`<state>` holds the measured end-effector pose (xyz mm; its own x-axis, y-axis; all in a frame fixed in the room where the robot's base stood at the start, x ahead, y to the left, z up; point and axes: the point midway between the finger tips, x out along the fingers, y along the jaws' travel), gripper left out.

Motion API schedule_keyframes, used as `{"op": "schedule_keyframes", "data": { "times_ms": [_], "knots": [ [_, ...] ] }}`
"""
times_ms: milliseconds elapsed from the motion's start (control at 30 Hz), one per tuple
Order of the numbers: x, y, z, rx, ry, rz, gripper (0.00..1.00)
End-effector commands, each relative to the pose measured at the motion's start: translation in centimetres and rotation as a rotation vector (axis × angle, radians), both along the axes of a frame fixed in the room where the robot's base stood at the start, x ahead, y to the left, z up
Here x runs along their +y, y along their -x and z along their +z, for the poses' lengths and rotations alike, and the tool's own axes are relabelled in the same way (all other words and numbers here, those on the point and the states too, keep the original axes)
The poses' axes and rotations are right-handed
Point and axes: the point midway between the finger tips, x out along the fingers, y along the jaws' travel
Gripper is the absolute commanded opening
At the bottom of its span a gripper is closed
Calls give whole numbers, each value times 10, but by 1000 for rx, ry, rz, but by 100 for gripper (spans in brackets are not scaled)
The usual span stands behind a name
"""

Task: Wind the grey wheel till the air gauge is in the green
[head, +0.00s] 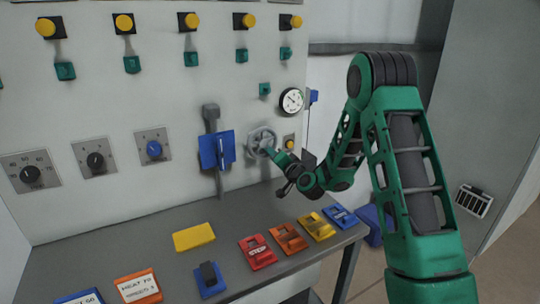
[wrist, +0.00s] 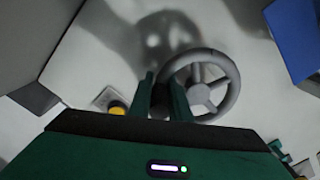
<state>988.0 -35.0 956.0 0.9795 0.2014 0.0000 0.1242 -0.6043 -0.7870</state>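The grey wheel (head: 262,141) is a spoked handwheel on the pale panel, just left of my gripper. In the wrist view the wheel (wrist: 207,88) fills the middle right. My gripper (head: 271,153) is at its rim; in the wrist view the fingers (wrist: 161,88) stand close together on either side of the rim's left part and look shut on it. The round air gauge (head: 291,101) is above and right of the wheel, with a white face and dark rim. A little green shows at its right; the needle is too small to read surely.
A blue box with a lever (head: 217,150) is left of the wheel. A yellow button (head: 289,143) is right of it. Dials, including a blue knob (head: 153,149), line the panel. Coloured blocks and tags lie on the grey shelf (head: 120,252) below.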

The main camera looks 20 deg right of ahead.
Motion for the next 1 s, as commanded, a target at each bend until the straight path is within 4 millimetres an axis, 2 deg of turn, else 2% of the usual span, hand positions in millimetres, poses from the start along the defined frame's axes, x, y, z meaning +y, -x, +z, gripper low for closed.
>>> {"op": "schedule_keyframes", "data": {
  "times_ms": [267,467,1000],
  "knots": [
    [-2,0,-1,-2,19,-2,0],
    [-6,-1,2,-16,96,-2,0],
    [-21,-3,23,-111,558,-3,0]
  ]
}}
